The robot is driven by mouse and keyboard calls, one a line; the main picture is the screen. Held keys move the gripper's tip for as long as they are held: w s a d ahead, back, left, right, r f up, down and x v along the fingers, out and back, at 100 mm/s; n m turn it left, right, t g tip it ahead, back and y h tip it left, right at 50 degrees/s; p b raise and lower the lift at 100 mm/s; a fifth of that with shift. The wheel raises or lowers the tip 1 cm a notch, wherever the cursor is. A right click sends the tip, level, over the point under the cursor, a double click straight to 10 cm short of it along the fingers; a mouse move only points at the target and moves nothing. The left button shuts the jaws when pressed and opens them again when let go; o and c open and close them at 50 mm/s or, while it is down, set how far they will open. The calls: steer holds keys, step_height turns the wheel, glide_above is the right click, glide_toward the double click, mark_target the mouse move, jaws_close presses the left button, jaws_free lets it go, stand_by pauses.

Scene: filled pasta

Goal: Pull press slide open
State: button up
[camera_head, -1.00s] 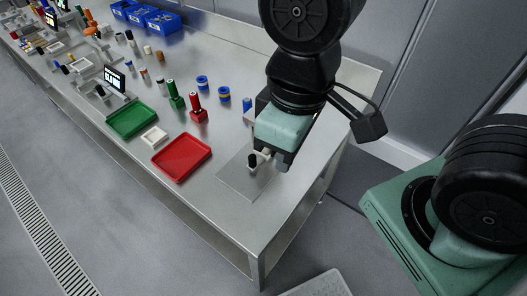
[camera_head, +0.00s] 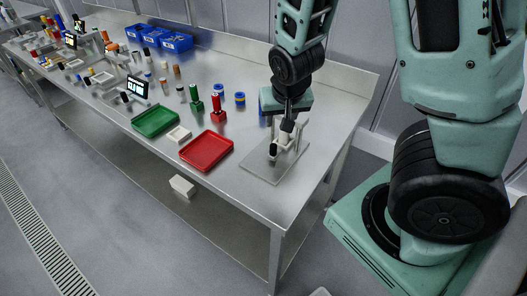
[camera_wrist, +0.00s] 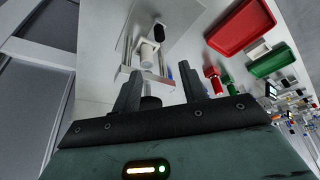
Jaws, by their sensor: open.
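The press stands on a flat grey plate (camera_head: 262,166) near the right end of the steel table. Its pale frame and black-tipped handle (camera_head: 273,150) show in the head view. In the wrist view I see its white cylinder (camera_wrist: 148,55) and black knob (camera_wrist: 160,30) beyond my fingers. My gripper (camera_wrist: 160,88) is open, its two dark fingers spread and pointing at the press. A dark round part (camera_wrist: 150,103) lies between the finger bases; I cannot tell what it belongs to. In the head view the gripper is over the back of the press, fingertips hidden.
A red tray (camera_head: 207,151), a white tray (camera_head: 179,134) and a green tray (camera_head: 155,121) lie to the left. Red (camera_head: 217,110) and green (camera_head: 197,105) upright pieces stand behind them. Blue bins (camera_head: 177,42) are at the back. A white block (camera_head: 182,186) sits below the tabletop.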

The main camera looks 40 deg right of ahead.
mark_target(273, 145)
steer(key=p+x, duration=0.3)
steer(key=x, duration=1.4)
steer(key=shift+s+a+f, duration=0.1)
steer(key=shift+c, duration=0.3)
jaws_close()
